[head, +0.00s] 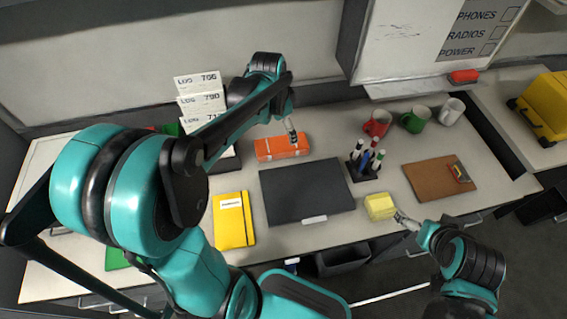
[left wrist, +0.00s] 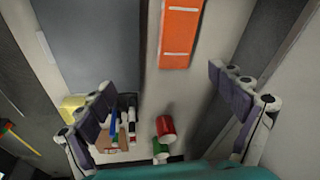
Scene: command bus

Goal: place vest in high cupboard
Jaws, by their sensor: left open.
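An orange folded item with pale stripes, which looks like the vest (head: 282,147), lies on the desk behind the dark pad. My left gripper (head: 292,136) is just above its right part. In the left wrist view the vest (left wrist: 178,34) shows at the top, beyond my spread, empty left fingers (left wrist: 166,92). My right gripper (head: 402,217) is beside a yellow block (head: 380,206) at the desk's front edge; whether it grips the block is unclear. I cannot make out a high cupboard opening; a pale panel (head: 410,45) hangs above the desk.
A dark pad (head: 306,192), yellow notebook (head: 233,220), pen holder (head: 362,168), clipboard (head: 437,179) and mugs (head: 414,119) occupy the desk. Log binders (head: 197,83) stand at back left, partly behind my left arm. A yellow case (head: 546,105) is at far right.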

